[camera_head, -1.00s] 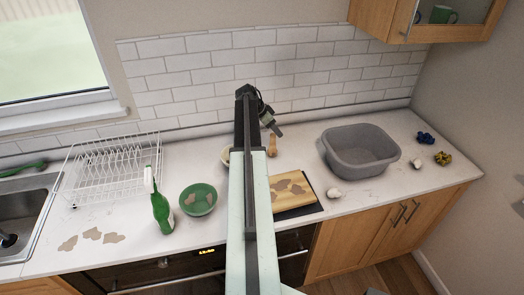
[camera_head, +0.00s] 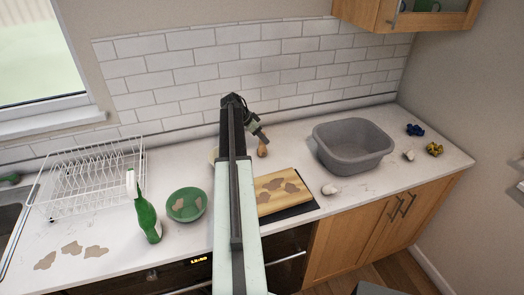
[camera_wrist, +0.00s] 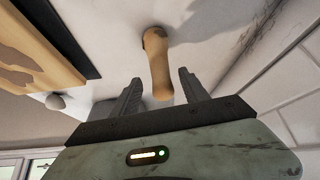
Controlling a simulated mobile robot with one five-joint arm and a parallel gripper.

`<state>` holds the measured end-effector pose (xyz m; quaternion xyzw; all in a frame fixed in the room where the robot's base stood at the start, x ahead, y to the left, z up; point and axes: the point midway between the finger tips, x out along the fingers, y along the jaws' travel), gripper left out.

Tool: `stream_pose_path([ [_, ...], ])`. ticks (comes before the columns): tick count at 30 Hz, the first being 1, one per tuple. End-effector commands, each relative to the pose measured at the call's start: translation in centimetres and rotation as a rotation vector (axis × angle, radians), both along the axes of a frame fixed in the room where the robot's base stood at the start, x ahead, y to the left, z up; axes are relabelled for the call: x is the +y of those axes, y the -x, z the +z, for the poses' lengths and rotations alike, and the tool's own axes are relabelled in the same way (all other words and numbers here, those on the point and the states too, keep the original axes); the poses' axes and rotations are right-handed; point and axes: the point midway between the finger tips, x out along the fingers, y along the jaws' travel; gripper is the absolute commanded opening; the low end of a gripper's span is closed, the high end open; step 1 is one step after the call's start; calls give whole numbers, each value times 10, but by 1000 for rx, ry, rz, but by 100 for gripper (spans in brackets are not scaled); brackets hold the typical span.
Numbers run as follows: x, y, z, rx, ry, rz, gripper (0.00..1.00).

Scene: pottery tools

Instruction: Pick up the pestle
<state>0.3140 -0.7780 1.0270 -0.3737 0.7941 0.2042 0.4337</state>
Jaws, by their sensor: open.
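The pestle (camera_head: 262,151) is a light wooden piece standing on the counter near the back wall, behind the cutting board. In the wrist view the pestle (camera_wrist: 159,68) shows as a tan rod with a dark patch near its far end. My gripper (camera_head: 262,138) is just above it in the head view. In the wrist view my open gripper (camera_wrist: 160,79) has one finger on each side of the pestle's near end, with gaps visible on both sides. I cannot tell how deep the pestle sits between the fingers.
A wooden board (camera_head: 270,184) with brown patches lies in front. A grey basin (camera_head: 352,160) is to the right. A green bowl (camera_head: 187,219), a green spray bottle (camera_head: 147,218) and a dish rack (camera_head: 85,190) are to the left. The tiled wall (camera_head: 200,75) is close behind.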

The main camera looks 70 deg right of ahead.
Motion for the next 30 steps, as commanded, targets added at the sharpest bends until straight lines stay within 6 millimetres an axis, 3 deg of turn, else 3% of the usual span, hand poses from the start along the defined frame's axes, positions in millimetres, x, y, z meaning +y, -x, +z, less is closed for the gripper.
stream_pose_path([
  [7,-18,11,-42,-1,1,-1,53],
  [14,-21,14,-40,-1,1,0,53],
  [15,-21,14,-40,-1,1,1,50],
  [21,-21,13,-40,-1,1,1,0],
  [30,-20,13,-38,-1,1,1,0],
])
